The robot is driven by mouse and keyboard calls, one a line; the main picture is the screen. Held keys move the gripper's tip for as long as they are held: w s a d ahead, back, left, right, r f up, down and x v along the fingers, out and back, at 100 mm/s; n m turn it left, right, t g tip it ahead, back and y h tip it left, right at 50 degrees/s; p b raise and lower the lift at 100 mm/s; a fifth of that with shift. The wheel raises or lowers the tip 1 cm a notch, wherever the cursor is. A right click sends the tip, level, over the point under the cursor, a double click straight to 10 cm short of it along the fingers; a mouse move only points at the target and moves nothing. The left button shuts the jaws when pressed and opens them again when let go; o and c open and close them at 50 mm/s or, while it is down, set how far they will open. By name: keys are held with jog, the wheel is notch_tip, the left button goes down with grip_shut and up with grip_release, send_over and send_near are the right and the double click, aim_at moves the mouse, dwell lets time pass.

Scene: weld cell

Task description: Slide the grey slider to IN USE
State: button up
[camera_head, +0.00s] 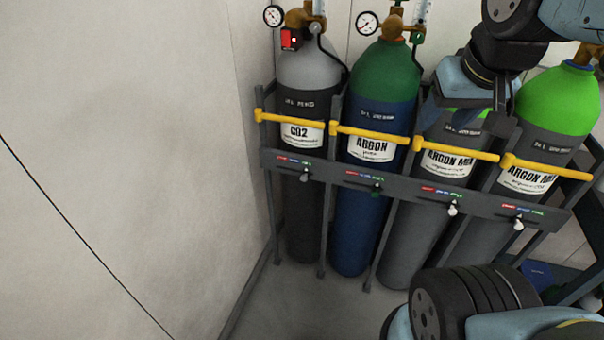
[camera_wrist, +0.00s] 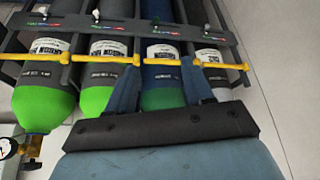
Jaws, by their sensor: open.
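The grey slider (camera_head: 305,176) is a small knob on the dark rack rail below the CO2 cylinder (camera_head: 310,160), at the left end of the row. A small label strip with red and green lettering sits above it, too small to read. In the wrist view, where the row appears upside down, the slider (camera_wrist: 207,28) is at upper right. My gripper (camera_head: 464,115) is in front of the third cylinder, up and right of the slider and apart from it. In the wrist view its two blue fingers (camera_wrist: 161,70) are spread with nothing between them.
Other knobs sit along the rail: a green one (camera_head: 377,189) and two pale ones (camera_head: 453,209), (camera_head: 518,223). Yellow bars (camera_head: 375,134) cross the cylinders above the rail. A pale wall (camera_head: 120,150) stands at left; the floor before the left cylinders is clear.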

jog(key=w+a+f+n+g+h, duration=0.1)
jog(key=w+f+n+g+h, duration=0.4)
jog(key=w+f, duration=0.5)
jog(key=n+t+h, duration=0.1)
jog(key=n+t, duration=1.6)
jog(key=n, duration=1)
send_near(303, 179)
jog(key=x, duration=0.8)
jog(key=shift+w, duration=0.1)
jog(key=shift+c, duration=0.4)
grip_shut()
